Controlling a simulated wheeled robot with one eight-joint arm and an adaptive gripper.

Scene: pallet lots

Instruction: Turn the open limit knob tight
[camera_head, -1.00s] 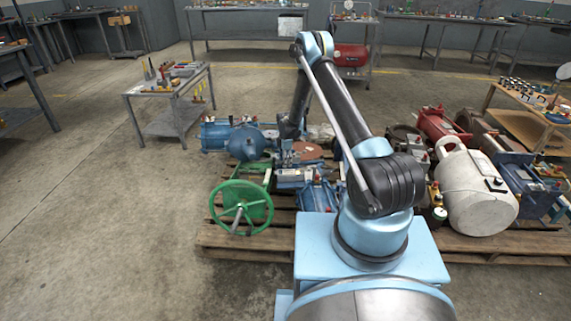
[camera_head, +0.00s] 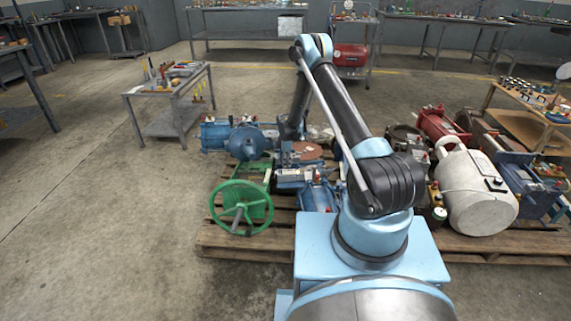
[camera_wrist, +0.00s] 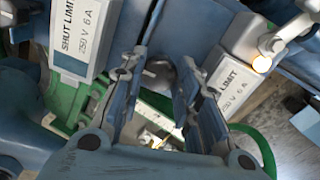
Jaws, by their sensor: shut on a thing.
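In the wrist view, my gripper (camera_wrist: 158,75) has its two fingers around a grey rounded knob (camera_wrist: 158,72), which is partly hidden between them. A grey box marked "SHUT LIMIT 250 V 6 A" (camera_wrist: 80,38) is to the left of the fingers. A second box, with "LIMIT" readable on its label (camera_wrist: 232,82), is to the right, and the right finger covers the start of its wording. In the head view, the gripper is hidden among the blue machine parts beyond my arm.
Green metalwork lies below the fingers. In the head view, a green handwheel (camera_head: 222,192) is at the front left of a crowded wooden pallet (camera_head: 245,240). The floor to its left is clear.

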